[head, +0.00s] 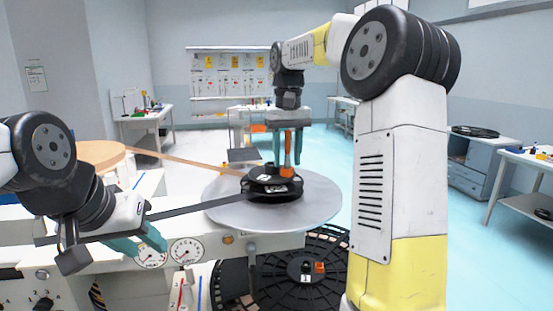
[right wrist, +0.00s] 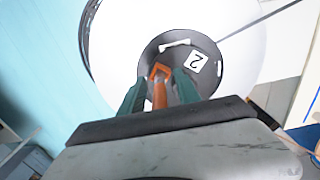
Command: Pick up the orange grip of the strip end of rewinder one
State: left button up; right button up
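My right gripper (head: 290,146) points down over a black hub (head: 262,190) on a round grey plate. In the right wrist view its teal fingers (right wrist: 162,84) stand on both sides of an upright orange grip (right wrist: 160,97); whether they press on it I cannot tell. The hub below bears a label "2" (right wrist: 196,61). A lower black reel (head: 270,285) bears a label "1", with a small orange piece (head: 320,267) beside a black post. My left gripper (head: 142,242) is at the left with teal fingers apart, close to a dark strip (head: 195,207).
The dark strip runs from the left to the hub. A tan strip (head: 185,159) runs from a tan disc (head: 97,153) toward the same hub. Dials (head: 187,250) sit on the machine's front panel. The grey plate (head: 318,200) is bare around the hub. Tables stand farther back.

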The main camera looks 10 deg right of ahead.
grip_shut()
jog(key=shift+r, duration=0.1)
